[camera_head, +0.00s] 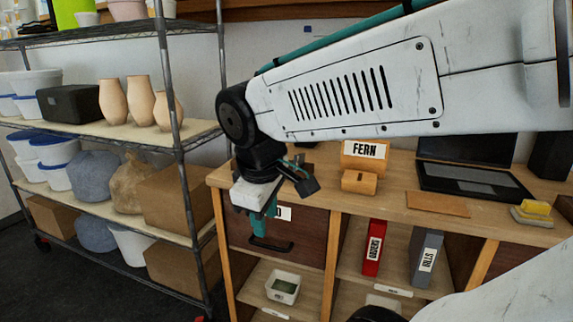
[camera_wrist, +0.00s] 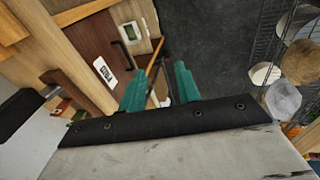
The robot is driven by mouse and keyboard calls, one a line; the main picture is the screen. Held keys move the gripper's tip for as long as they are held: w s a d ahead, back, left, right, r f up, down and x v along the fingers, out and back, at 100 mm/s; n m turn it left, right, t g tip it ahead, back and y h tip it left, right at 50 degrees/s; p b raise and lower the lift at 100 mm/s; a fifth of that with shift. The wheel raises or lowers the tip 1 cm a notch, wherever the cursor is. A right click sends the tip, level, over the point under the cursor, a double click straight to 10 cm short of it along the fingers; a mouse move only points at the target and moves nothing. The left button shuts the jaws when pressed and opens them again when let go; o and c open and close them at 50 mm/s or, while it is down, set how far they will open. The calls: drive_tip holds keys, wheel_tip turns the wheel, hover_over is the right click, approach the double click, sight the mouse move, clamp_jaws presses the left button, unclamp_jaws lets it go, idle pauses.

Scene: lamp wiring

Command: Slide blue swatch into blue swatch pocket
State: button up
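I cannot make out a blue swatch or a blue swatch pocket in either view. My gripper (camera_head: 264,222) hangs from the arm, pointing down, in front of the desk's brown drawer in the head view. In the wrist view its two teal fingers (camera_wrist: 160,82) stand apart. Floor and a thin wooden edge show through the gap, and I see no swatch held there. Some small red and dark items at the left of the wrist view are too small to name.
The wooden desk (camera_head: 470,222) carries a FERN-labelled box (camera_head: 365,157), a slotted block (camera_head: 360,182) and a laptop (camera_head: 465,183). A red binder (camera_head: 374,248) and a grey binder (camera_head: 426,258) stand below. The drawer handle (camera_head: 271,245) is near my gripper. A wire rack (camera_head: 170,90) stands left.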

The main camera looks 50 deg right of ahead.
drive_tip(key=w+d+r+n+h, duration=0.2)
drive_tip(key=w+d+n+h, duration=0.2)
drive_tip(key=w+d+n, duration=0.95)
drive_tip(key=n+t+h, duration=0.1)
drive_tip(key=n+h, duration=0.1)
drive_tip(key=n, duration=0.2)
approach(299, 156)
drive_tip(key=x, duration=0.3)
drive_tip(key=shift+n, duration=0.35)
drive_tip(key=x, duration=0.8)
drive_tip(key=shift+w+d+f, duration=0.1)
drive_tip(key=shift+w+d, duration=0.3)
clamp_jaws()
